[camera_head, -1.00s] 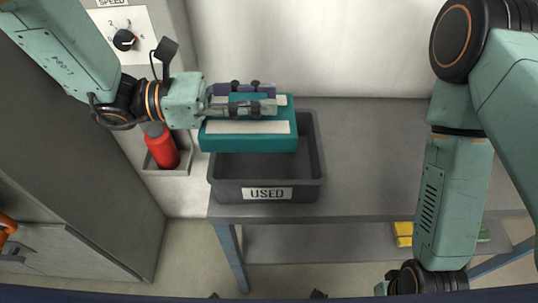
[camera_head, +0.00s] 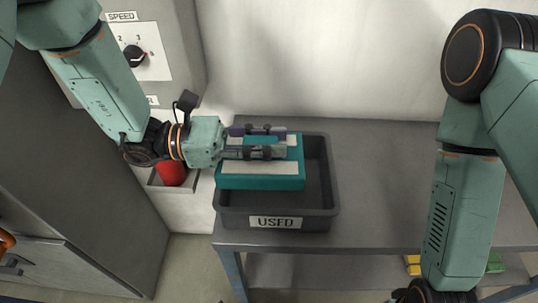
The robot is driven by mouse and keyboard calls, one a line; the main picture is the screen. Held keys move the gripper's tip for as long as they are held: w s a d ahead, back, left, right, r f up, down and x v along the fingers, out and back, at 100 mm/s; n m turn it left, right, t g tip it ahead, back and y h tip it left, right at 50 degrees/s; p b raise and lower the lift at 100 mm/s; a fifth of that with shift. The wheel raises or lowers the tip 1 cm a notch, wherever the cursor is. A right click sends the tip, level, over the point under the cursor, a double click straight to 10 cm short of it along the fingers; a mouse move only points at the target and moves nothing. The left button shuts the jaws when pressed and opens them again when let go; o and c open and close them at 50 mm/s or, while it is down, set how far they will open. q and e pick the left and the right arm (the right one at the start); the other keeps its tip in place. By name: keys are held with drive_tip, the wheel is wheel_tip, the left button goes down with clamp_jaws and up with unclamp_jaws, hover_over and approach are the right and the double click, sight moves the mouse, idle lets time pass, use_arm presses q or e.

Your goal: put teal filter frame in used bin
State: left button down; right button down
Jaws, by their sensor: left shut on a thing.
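My left gripper (camera_head: 268,145) comes in from the left and is shut on the frame. The frame is over the left and middle part of the dark grey bin labelled USED (camera_head: 318,213), low at its rim. I cannot tell whether it touches the bin floor, as the frame hides that part. My right arm stands at the right of the view; its gripper is out of view.
The bin stands at the left end of a grey table (camera_head: 385,180), with free room to its right. A panel with a SPEED dial (camera_head: 134,56) is at the upper left. Yellow and green items lie on the lower shelf.

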sight(268, 159)
use_arm(q)
drive_tip(key=f, duration=0.2)
drive_tip(key=shift+w+d+f, duration=0.15)
drive_tip(key=shift+d+f, duration=0.1)
drive_tip(key=shift+f, duration=0.15)
drive_tip(key=shift+a+f, duration=0.15)
drive_tip(key=shift+f, duration=0.2)
drive_tip(key=shift+s+a, duration=0.2)
drive_tip(key=shift+a, duration=0.1)
drive_tip(key=shift+w+d+f+b, duration=0.15)
drive_tip(key=shift+d+f+b, duration=0.05)
drive_tip(key=shift+d+b, duration=0.15)
drive_tip(key=shift+f, duration=0.25)
drive_tip(key=c, duration=1.2)
unclamp_jaws()
drive_tip(key=shift+a, duration=0.25)
drive_tip(key=shift+o, duration=0.5)
drive_tip(key=shift+d, duration=0.2)
